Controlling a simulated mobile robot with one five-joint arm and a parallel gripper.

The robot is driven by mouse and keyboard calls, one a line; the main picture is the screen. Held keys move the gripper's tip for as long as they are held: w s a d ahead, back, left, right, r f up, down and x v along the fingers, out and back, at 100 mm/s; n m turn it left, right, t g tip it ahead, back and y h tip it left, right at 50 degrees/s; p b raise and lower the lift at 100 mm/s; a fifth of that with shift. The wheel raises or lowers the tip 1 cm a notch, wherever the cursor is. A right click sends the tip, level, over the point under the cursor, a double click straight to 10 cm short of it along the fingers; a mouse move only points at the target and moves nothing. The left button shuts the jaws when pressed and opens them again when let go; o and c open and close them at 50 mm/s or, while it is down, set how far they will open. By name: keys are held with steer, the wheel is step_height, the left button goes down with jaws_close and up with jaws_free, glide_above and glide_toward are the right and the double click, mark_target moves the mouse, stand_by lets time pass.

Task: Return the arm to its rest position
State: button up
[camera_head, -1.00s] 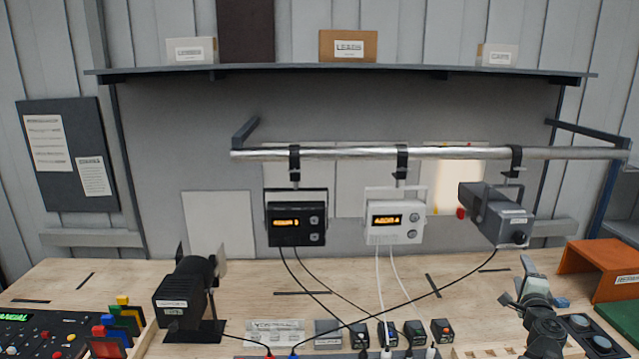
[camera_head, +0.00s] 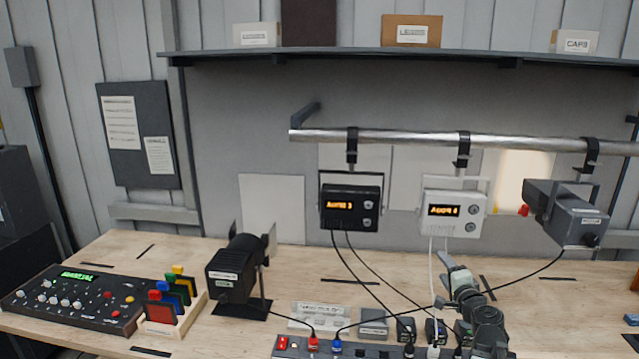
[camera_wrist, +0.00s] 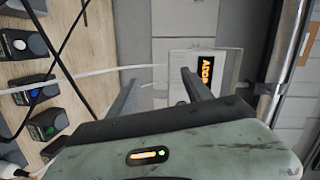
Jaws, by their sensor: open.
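My gripper (camera_head: 449,264) is raised over the right part of the workbench in the head view, below the white hanging unit with an orange display (camera_head: 452,212). In the wrist view, the two fingers of my gripper (camera_wrist: 160,93) stand apart with nothing between them. The white unit also shows beyond the fingers in the wrist view (camera_wrist: 205,62). A white cable (camera_wrist: 105,71) crosses the wrist view near the fingers; I cannot tell whether it touches them. My arm is partly cut off at the bottom of the head view.
A black hanging unit (camera_head: 351,208) and a grey lamp (camera_head: 568,214) hang from a metal rail (camera_head: 400,137). Cables run down to a power strip (camera_head: 290,348). A black lamp (camera_head: 237,270), a control console (camera_head: 75,298) and colored filters (camera_head: 168,300) stand on the workbench (camera_head: 120,250).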

steer(key=s+a+f+n+g+y+b, duration=0.15)
steer(key=a+f+n, duration=0.3)
steer(key=a, duration=0.45)
steer(key=w+a+f+n+g+y+b, duration=0.1)
steer(key=a+f+n+g+y, duration=0.3)
steer(key=a, duration=0.5)
steer(key=s+a+f+n+g+y+b, duration=0.1)
steer(key=a+f+n, duration=0.1)
steer(key=a+f, duration=0.55)
steer(key=s+a+f+n+g+h+b, duration=0.1)
steer(key=s+a+f+n+g+h, duration=0.2)
steer(key=s+a+f+n+g, duration=0.4)
steer(key=s+d+f+m+g+h, duration=0.1)
steer(key=s+d+f+g+h, duration=0.2)
steer(key=s+d, duration=0.6)
steer(key=shift+s+f+m, duration=0.35)
steer(key=shift+s+f, duration=0.05)
steer(key=shift+s, duration=0.25)
steer(key=shift+d+g, duration=0.15)
steer(key=shift+g, duration=0.1)
